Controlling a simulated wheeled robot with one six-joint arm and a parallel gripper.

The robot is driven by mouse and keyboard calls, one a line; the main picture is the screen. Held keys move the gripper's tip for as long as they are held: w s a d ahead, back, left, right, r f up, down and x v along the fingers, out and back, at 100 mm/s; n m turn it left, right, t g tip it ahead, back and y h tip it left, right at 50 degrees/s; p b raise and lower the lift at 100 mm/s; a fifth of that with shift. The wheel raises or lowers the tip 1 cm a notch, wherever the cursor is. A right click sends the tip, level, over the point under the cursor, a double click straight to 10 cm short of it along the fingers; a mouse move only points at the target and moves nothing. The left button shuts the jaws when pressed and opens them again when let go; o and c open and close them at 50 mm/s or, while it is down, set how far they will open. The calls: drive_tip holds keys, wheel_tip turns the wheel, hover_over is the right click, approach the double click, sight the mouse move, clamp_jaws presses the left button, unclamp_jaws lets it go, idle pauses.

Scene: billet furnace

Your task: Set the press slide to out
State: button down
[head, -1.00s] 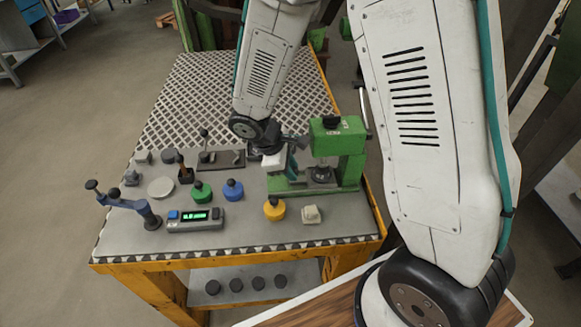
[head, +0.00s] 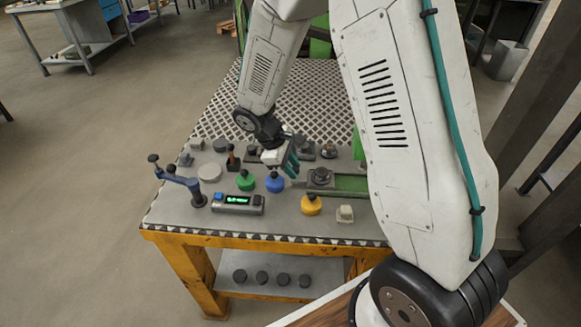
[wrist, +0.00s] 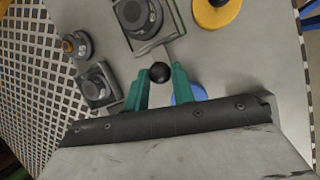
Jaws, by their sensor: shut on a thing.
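The green press (head: 350,182) is at the right of the bench in the head view, its upright mostly hidden behind my arm. Its slide (head: 320,180), a grey plate with a dark round die, is at the left end of the green base, left of the upright. In the wrist view the slide (wrist: 172,32) shows at the top, with a black ball knob (wrist: 160,72) on its near side. My gripper (head: 292,168) is beside the slide. In the wrist view its teal fingers (wrist: 160,76) are shut on the knob.
Blue (head: 275,182), green (head: 245,181) and yellow (head: 311,204) knobs stand close by on the bench. A display box (head: 238,204) and a blue lever (head: 180,180) are to the left. The perforated bench top (head: 300,95) behind is clear.

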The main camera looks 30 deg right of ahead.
drive_tip(key=c, duration=1.2)
unclamp_jaws()
drive_tip(key=shift+w+a, duration=0.2)
drive_tip(key=shift+a, duration=0.1)
drive_tip(key=shift+d, duration=0.1)
drive_tip(key=shift+r, duration=0.1)
drive_tip(key=v, duration=0.7)
drive_tip(key=shift+r, duration=0.3)
